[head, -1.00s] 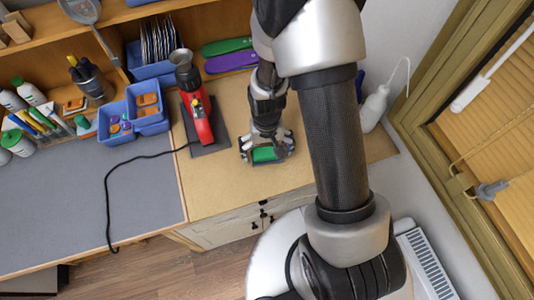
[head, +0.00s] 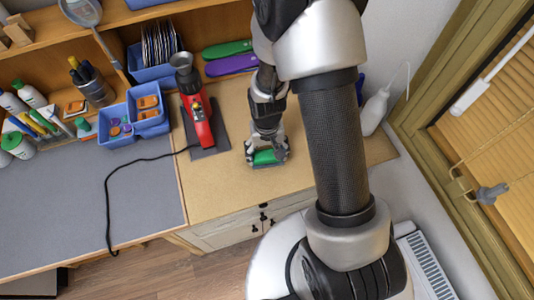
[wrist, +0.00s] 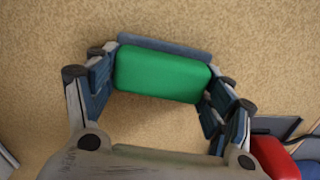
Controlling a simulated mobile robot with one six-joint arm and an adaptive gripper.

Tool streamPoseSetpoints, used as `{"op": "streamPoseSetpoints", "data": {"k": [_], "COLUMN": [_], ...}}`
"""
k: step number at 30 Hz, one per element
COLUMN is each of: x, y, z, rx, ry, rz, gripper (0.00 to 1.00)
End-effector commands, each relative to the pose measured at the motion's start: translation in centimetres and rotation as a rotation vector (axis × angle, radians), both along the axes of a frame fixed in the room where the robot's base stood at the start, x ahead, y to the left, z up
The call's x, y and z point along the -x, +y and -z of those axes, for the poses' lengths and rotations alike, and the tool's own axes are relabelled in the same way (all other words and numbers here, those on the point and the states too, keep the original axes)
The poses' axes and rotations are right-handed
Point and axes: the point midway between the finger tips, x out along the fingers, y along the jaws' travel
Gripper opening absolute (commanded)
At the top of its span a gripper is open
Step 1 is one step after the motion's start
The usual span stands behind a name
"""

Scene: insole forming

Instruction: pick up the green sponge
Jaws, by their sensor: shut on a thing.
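The green sponge (head: 265,157) is on the tan part of the worktop, near its front edge. My gripper (head: 266,154) is around it from above. In the wrist view the sponge (wrist: 162,74) lies between the two fingers of my gripper (wrist: 160,84), one at each short end, and the fingers are shut on it. A grey-blue strip shows along its far long side. Whether the sponge touches the worktop or is just above it I cannot tell.
A red heat tool (head: 195,112) stands on a dark pad left of my gripper, its black cable running left. A white bottle (head: 374,110) stands at the right. Blue bins (head: 117,127) are further left. Worktop around the sponge is clear.

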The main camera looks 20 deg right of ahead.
Motion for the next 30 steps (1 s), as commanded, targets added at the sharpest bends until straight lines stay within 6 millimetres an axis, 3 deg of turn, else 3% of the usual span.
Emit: {"op": "streamPoseSetpoints", "data": {"k": [8, 21, 30], "x": [-0.2, -0.1, 0.0], "y": [0.0, 0.0, 0.0], "z": [-3.4, -15.6, -19.5], "rx": [0.000, 0.000, 0.000], "ry": [-0.006, -0.007, -0.001], "rz": [0.000, 0.000, 0.000], "gripper": [0.54, 0.54, 0.54]}}
